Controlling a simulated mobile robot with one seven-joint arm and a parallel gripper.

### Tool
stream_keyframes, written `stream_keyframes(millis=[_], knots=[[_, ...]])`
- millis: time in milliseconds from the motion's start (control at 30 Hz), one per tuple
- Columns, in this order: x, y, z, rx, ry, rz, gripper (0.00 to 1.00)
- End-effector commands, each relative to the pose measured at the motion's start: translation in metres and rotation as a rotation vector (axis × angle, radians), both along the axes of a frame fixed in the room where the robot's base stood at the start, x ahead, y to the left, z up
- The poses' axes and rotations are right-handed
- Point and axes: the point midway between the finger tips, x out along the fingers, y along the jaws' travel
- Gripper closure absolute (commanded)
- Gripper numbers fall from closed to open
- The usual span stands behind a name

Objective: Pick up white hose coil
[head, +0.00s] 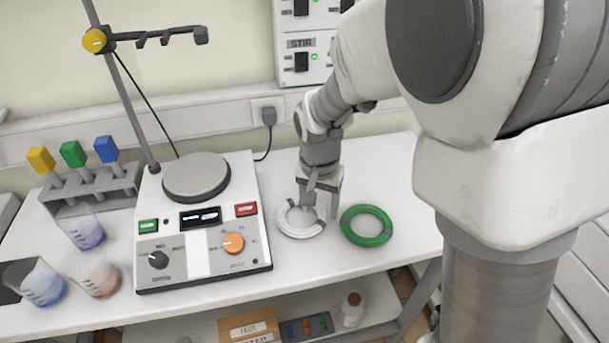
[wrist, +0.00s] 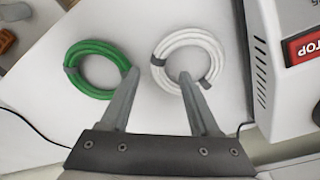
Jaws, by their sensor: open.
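The white hose coil (head: 291,228) lies flat on the white table, between the hotplate stirrer and a green hose coil. My gripper (head: 318,205) is low over its right part in the head view and hides some of the ring. In the wrist view the white coil (wrist: 189,43) has two grey bands, and one fingertip overlaps its lower edge. The fingertips point at the gap between the two coils and the white coil's near edge. I cannot tell whether a finger touches the coil.
The green hose coil (head: 366,226) lies close to the right of the white one. The hotplate stirrer (head: 203,255) stands close to the left, with a stand rod behind it. Beakers (head: 44,287) and a rack of coloured-handled tools (head: 94,190) are farther left. The table's front is clear.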

Motion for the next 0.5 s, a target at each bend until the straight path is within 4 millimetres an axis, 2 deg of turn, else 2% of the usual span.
stream_keyframes(millis=[100, 233, 500], knots=[[0.003, -0.003, -0.021, -0.002, 0.005, -0.003, 0.38], [0.005, -0.004, -0.038, -0.003, 0.004, -0.001, 0.38], [0.007, -0.004, -0.043, 0.0, 0.001, -0.002, 0.38]])
